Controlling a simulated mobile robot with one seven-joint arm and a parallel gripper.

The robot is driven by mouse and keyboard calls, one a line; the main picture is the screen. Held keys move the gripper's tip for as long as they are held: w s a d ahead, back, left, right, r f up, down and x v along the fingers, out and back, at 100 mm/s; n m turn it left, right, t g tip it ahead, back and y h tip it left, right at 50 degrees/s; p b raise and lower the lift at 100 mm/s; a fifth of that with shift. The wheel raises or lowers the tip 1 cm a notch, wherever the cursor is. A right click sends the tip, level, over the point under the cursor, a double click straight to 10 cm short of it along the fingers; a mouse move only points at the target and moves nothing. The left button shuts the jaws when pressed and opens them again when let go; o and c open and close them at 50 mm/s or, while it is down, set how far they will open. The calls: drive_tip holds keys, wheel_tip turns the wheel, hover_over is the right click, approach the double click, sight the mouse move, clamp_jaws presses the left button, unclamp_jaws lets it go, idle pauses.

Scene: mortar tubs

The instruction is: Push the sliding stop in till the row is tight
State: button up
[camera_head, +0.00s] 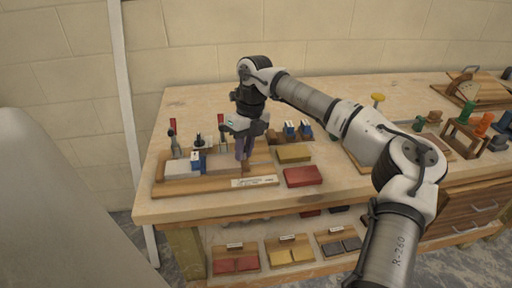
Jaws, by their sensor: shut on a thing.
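A wooden fixture board (205,187) with a white label lies at the left end of the workbench. On it stands a row with a pale block (178,170) and a blue-and-white piece (197,162). My gripper (243,155) points down over the right part of the board, to the right of the row. It is shut on a small brown upright piece (246,166), which looks like the sliding stop. The fingers hide much of it. A gap seems to lie between it and the blue piece, but the view is too small to be sure.
Red-handled toggle clamps (172,128) stand behind the row. An ochre block (293,153) and a red block (303,176) lie right of the board. More blue-and-white pieces (297,129) stand behind. Labelled trays (236,260) sit on the lower shelf. The bench's front left strip is clear.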

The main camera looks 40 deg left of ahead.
drive_tip(key=shift+s+a, duration=0.25)
drive_tip(key=shift+s, duration=0.05)
drive_tip(key=o, duration=0.5)
drive_tip(key=shift+o, duration=0.2)
drive_tip(key=shift+w+r, duration=0.1)
wheel_tip(320, 180, up, 14)
drive_tip(key=w, duration=0.2)
drive_tip(key=shift+w+d+f+b, duration=0.15)
drive_tip(key=shift+w+f+b, duration=0.1)
drive_tip(key=shift+b, duration=0.1)
